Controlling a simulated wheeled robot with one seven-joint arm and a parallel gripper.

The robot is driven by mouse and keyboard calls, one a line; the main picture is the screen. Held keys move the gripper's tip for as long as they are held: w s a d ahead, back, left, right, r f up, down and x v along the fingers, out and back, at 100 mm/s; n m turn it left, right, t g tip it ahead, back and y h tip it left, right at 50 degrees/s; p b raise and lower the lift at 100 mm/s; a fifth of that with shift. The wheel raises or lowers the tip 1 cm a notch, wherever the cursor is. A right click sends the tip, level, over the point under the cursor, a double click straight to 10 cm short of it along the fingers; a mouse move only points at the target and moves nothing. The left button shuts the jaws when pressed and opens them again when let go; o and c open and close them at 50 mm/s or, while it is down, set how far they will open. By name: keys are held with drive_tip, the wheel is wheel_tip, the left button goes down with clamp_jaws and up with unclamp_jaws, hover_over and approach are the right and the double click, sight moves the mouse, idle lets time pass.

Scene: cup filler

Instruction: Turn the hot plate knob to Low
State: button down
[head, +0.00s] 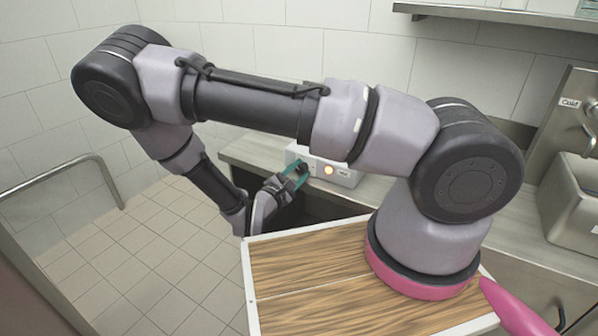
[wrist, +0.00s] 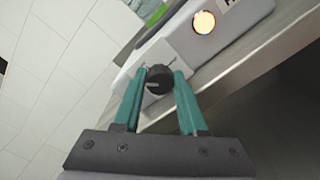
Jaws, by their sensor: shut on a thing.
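The hot plate (head: 342,178) is a pale box on the counter, with a round orange-lit lamp (head: 328,170) on its front; the lamp also shows in the wrist view (wrist: 204,22). The black knob (wrist: 159,84) sits on the front face, left of the lamp. My gripper (head: 296,172) is at the front left of the hot plate. In the wrist view its two teal fingers are shut on the knob, one on each side. The knob's setting marks are too small or hidden to read.
A steel counter (head: 240,155) runs along the tiled wall, with a sink (head: 575,215) and a "Cold" tap at the right. A green item (wrist: 146,8) shows at the hot plate's top. A steel rail (head: 60,180) stands at the left. The tiled floor is clear.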

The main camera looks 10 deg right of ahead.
drive_tip(key=shift+f+m, duration=0.1)
drive_tip(key=shift+m, duration=1.8)
drive_tip(key=shift+s, duration=0.1)
drive_tip(key=shift+c, duration=2.2)
unclamp_jaws()
drive_tip(key=v, duration=1)
drive_tip(key=shift+s+a, duration=0.25)
drive_tip(key=shift+a, duration=0.05)
